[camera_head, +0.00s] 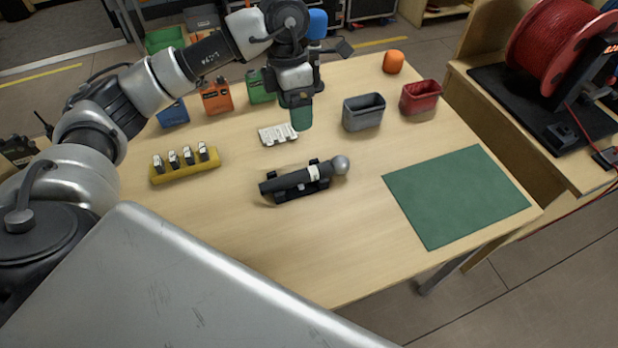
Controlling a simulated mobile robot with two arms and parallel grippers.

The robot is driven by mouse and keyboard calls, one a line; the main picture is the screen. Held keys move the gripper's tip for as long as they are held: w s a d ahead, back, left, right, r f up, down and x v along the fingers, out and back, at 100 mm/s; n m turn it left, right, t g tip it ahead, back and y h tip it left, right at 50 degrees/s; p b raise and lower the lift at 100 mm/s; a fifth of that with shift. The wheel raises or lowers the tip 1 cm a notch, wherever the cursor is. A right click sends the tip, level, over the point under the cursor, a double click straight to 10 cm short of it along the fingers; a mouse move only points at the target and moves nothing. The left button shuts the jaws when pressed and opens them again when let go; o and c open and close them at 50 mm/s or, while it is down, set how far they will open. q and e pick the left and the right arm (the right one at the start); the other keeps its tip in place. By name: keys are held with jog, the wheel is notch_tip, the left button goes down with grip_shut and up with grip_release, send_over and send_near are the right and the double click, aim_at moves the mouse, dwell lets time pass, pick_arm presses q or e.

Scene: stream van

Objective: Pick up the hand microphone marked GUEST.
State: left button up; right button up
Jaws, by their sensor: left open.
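A dark hand microphone (290,181) with a grey ball head lies on its side in a black cradle on the wooden table. A small white label (314,173) wraps it near the head, but its lettering is too small to read. My left gripper (301,117) is open and points down above the table, behind the microphone and apart from it, over a small white card or block (278,134). Its far finger is partly hidden. My right gripper does not show.
A yellow holder with several upright pieces (185,174) stands left of the microphone. Blue (173,113), orange (216,98) and green (260,87) boxes stand behind. Grey (364,113) and red bins (420,98) and an orange ball (393,62) sit right. A flat green mat (455,197) lies empty.

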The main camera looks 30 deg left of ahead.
pick_arm(q)
jog(key=b, duration=0.8)
send_near(304, 172)
jog(key=x, duration=0.2)
jog(key=s+x, duration=0.1)
jog(key=x, duration=0.2)
jog(key=shift+a+p, duration=0.15)
jog(key=shift+p, duration=0.25)
jog(key=x, duration=0.3)
jog(key=w+x, duration=0.1)
jog(key=x, duration=0.1)
jog(key=shift+s+d+f+p, duration=0.1)
jog(key=shift+d+f+p, duration=0.1)
jog(key=shift+f+p, duration=0.2)
jog(key=shift+c, duration=0.2)
jog(key=shift+r, duration=0.1)
jog(key=c, duration=1.1)
jog(key=shift+c, duration=0.2)
